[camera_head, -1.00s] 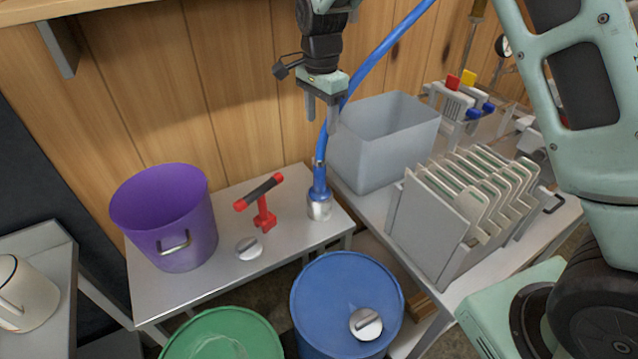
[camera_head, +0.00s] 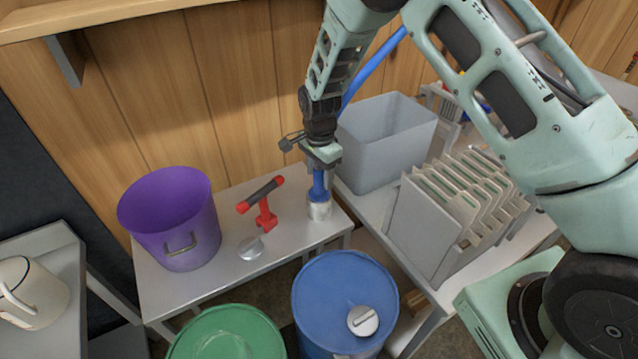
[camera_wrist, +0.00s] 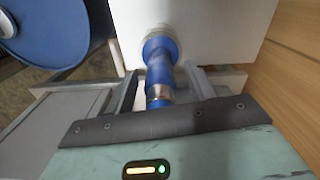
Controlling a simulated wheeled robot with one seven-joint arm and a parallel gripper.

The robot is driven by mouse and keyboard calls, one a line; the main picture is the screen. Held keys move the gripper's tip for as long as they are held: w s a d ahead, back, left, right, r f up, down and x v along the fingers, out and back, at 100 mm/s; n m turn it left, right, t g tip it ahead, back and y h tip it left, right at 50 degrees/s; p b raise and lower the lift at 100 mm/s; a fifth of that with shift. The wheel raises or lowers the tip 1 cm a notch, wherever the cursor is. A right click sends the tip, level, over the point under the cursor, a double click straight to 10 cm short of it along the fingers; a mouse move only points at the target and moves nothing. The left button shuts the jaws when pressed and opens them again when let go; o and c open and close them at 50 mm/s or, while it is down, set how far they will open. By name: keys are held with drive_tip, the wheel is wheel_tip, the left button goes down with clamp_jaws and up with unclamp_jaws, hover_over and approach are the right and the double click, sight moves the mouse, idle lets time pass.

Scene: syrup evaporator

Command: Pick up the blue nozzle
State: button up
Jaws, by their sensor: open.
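The blue nozzle (camera_head: 318,187) stands upright in a silver-white holder (camera_head: 320,210) at the right end of the metal table. A blue hose (camera_head: 374,68) shows above it, partly hidden behind my arm. My gripper (camera_head: 321,172) is lowered over the top of the nozzle. In the wrist view the nozzle (camera_wrist: 160,62) lies between the two fingers of my gripper (camera_wrist: 163,82). The fingers are apart, with one on each side of it. I cannot tell whether either finger touches it.
A red tool (camera_head: 263,202) and a silver lid (camera_head: 251,247) are left of the nozzle, beside a purple bucket (camera_head: 176,230). A grey bin (camera_head: 385,140) and a plate rack (camera_head: 430,230) stand to the right. Blue (camera_head: 330,290) and green (camera_head: 215,340) drums are in front.

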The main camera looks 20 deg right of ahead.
drive_tip(key=shift+f, duration=0.75)
clamp_jaws()
wheel_tip(320, 180, up, 10)
drive_tip(key=shift+r+b, duration=0.1)
drive_tip(key=shift+b, duration=1)
